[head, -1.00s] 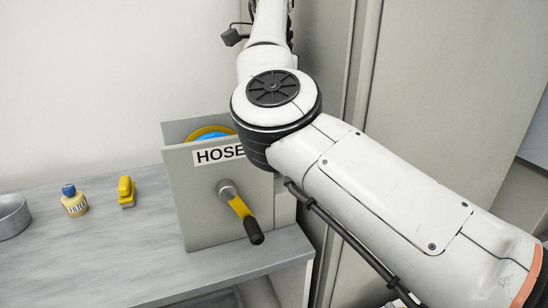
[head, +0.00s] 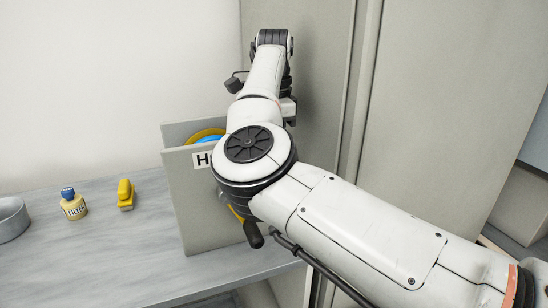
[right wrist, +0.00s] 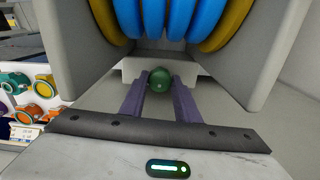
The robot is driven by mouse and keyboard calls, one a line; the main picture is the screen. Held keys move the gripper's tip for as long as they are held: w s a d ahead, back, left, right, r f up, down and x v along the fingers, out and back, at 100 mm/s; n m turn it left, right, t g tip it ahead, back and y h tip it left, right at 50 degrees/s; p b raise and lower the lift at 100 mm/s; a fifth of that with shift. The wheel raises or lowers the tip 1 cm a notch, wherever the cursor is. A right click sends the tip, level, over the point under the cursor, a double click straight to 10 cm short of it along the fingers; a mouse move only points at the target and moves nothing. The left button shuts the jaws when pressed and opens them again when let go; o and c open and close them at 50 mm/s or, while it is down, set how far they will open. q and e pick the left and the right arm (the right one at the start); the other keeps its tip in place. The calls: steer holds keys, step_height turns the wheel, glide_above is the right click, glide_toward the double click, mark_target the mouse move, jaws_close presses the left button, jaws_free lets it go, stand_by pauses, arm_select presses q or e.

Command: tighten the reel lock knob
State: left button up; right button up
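The reel lock knob is a round green knob (right wrist: 160,79) below the hose reel, against a pale block, in the right wrist view. My right gripper (right wrist: 160,85) has its two purple fingers apart, with their tips at either side of the knob; whether they touch it is unclear. The hose reel (head: 206,137), with yellow rims and blue hose, sits in a grey housing (head: 195,210) in the head view. My right arm covers part of the housing. The knob and right gripper are hidden in the head view. My left gripper is not in view.
A crank with a black handle (head: 254,235) sticks out of the housing's front, partly covered by my arm. A small bottle with a blue cap (head: 73,205), a yellow object (head: 126,195) and a grey round container (head: 11,218) stand left on the grey bench (head: 120,255).

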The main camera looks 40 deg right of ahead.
steer(key=shift+c, duration=1.2)
steer(key=shift+r+m+p, duration=0.2)
steer(key=shift+m+p, duration=0.4)
steer(key=shift+m, duration=0.2)
steer(key=shift+f+m+p, duration=0.1)
steer(key=shift+m+p, duration=0.3)
steer(key=shift+m, duration=0.7)
steer(key=shift+f+m, duration=0.1)
steer(key=shift+m, duration=0.4)
steer(key=o, duration=1.1)
steer(key=shift+c, duration=0.2)
step_height(320, 180, up, 10)
steer(key=shift+r, duration=0.2)
